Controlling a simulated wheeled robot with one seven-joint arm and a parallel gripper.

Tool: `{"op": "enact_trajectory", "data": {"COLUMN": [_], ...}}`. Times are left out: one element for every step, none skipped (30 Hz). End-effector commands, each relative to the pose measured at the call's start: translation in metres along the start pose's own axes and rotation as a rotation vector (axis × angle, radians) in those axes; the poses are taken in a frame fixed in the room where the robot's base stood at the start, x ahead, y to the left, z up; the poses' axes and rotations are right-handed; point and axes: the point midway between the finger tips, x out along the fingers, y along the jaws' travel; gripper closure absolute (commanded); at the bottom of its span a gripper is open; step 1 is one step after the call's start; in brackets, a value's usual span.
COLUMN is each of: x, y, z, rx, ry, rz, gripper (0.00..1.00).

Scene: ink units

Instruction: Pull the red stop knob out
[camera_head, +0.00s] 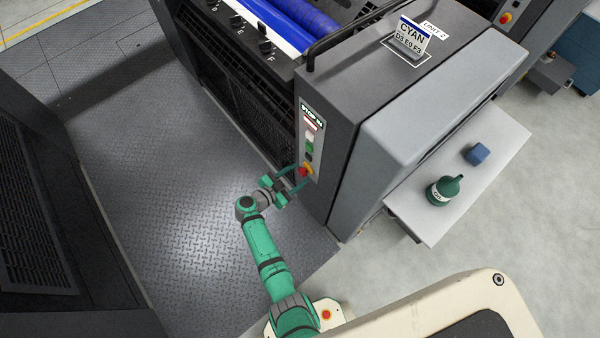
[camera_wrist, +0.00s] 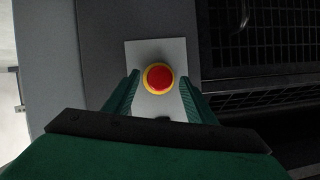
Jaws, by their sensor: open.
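The red stop knob (camera_head: 305,171) with its yellow collar sits at the bottom of a light control panel on the side of the grey press unit. In the wrist view the knob (camera_wrist: 158,77) lies between the tips of my two green fingers. My gripper (camera_head: 292,179) is open, with one finger on each side of the knob.
Above the knob, the panel (camera_head: 311,131) carries a green button and other buttons. A dark mesh guard (camera_head: 245,110) is to the left. The tread-plate floor (camera_head: 160,170) at left is clear.

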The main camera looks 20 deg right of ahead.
Motion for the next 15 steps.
{"op": "enact_trajectory", "data": {"x": [0.007, 0.011, 0.014, 0.017, 0.018, 0.020, 0.021, 0.021, 0.022, 0.022, 0.022, 0.022, 0.022, 0.021, 0.021], "y": [0.000, 0.000, 0.000, 0.000, 0.000, 0.000, 0.000, -0.001, -0.001, -0.001, -0.001, -0.002, -0.002, -0.002, -0.002], "z": [-0.001, -0.001, -0.001, -0.001, 0.000, 0.000, 0.000, 0.000, 0.000, 0.001, 0.001, 0.001, 0.001, 0.001, 0.001], "rx": [0.002, 0.003, 0.002, 0.002, 0.001, 0.001, 0.000, 0.000, 0.000, -0.001, -0.001, -0.001, -0.001, -0.001, -0.001], "ry": [0.001, 0.001, 0.001, 0.001, 0.001, 0.001, 0.001, 0.000, 0.000, 0.000, 0.000, -0.001, -0.001, -0.001, -0.001], "rz": [0.004, 0.004, 0.003, 0.002, 0.002, 0.001, 0.000, -0.001, -0.002, -0.003, -0.004, -0.004, -0.005, -0.005, -0.005], "gripper": [0.49, 0.49, 0.49, 0.49, 0.49, 0.49, 0.49, 0.49, 0.49, 0.49, 0.49, 0.49, 0.49, 0.49, 0.49]}}
